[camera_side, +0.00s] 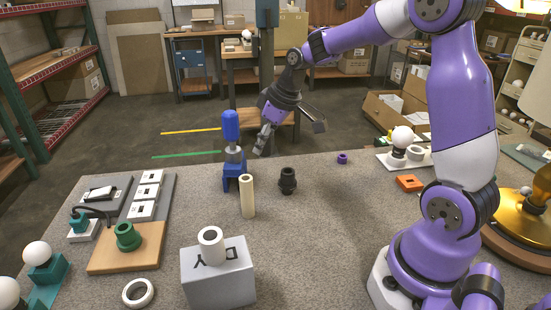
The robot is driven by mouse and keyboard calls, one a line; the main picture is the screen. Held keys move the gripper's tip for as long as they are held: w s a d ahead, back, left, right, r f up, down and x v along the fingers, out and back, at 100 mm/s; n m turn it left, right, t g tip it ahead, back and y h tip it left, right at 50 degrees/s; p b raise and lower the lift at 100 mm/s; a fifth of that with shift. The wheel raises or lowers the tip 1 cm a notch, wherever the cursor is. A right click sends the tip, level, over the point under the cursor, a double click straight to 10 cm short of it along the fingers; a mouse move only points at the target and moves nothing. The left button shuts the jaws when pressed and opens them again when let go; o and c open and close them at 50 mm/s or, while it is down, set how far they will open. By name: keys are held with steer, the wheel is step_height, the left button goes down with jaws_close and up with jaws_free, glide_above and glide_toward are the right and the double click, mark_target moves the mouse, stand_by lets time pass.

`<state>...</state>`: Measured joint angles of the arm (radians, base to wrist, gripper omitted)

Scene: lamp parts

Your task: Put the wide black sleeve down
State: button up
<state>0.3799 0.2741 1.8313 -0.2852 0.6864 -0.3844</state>
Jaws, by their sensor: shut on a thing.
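My gripper (262,145) is above the far edge of the table, to the right of the blue vise (236,170). It points down and a little left. It is shut on a dark piece, which I take for the wide black sleeve; its outline is small and merges with the dark fingers. The piece appears clear of the table top. A separate black flanged part (287,181) stands upright on the table, below and to the right of the gripper and apart from it.
A cream tube (247,196) stands before the vise. A small purple ring (342,158) and an orange block (409,183) lie right. The table's middle right is clear.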

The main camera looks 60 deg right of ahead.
steer(key=shift+s+a+r+m, duration=0.2)
steer(key=shift+s+a+m, duration=0.1)
steer(key=shift+a, duration=0.15)
steer(key=s+d+m+g+h, duration=0.2)
steer(key=s+m+g+h, duration=0.3)
steer(key=s+m, duration=1.2)
steer(key=d+f+m, duration=0.1)
steer(key=d+f, duration=0.1)
steer(key=d, duration=0.1)
steer(key=d+f+m, duration=0.1)
steer(key=d+f, duration=0.1)
steer(key=d, duration=0.2)
steer(key=d+f+m, duration=0.1)
steer(key=d+f, duration=0.1)
steer(key=d, duration=0.1)
steer(key=shift+d+f+t+h, duration=0.1)
steer(key=shift+d+t+h, duration=0.2)
steer(key=shift+t, duration=0.1)
steer(key=shift+s+d+f, duration=0.1)
steer(key=shift+f, duration=2)
steer(key=o, duration=1.1)
steer(key=shift+f, duration=0.1)
steer(key=shift+c, duration=0.2)
